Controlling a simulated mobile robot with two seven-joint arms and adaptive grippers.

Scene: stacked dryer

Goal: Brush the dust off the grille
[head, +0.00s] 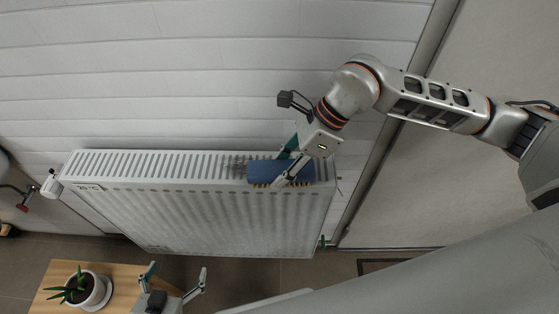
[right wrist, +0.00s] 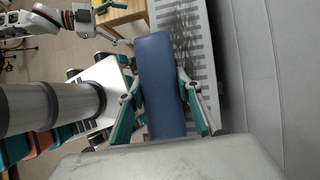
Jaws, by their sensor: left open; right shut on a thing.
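A white radiator (head: 200,215) stands against the wall, with a slotted grille (head: 150,163) along its top. A dark dusty patch (head: 235,166) lies on the grille just left of the brush. The blue brush (head: 265,172) with tan bristles is at the grille's right end, bristles down; I cannot tell whether they touch the slots. It also shows in the right wrist view (right wrist: 162,80). My right gripper (head: 288,166) is shut on the brush, one finger on each side. My left gripper (head: 177,274) is open and empty, low in front of the radiator.
A wooden table (head: 50,283) with a potted plant (head: 85,288) stands at the lower left, close to my left gripper. A valve knob (head: 51,185) sticks out at the radiator's left end. The white slatted wall (head: 200,70) rises behind the radiator.

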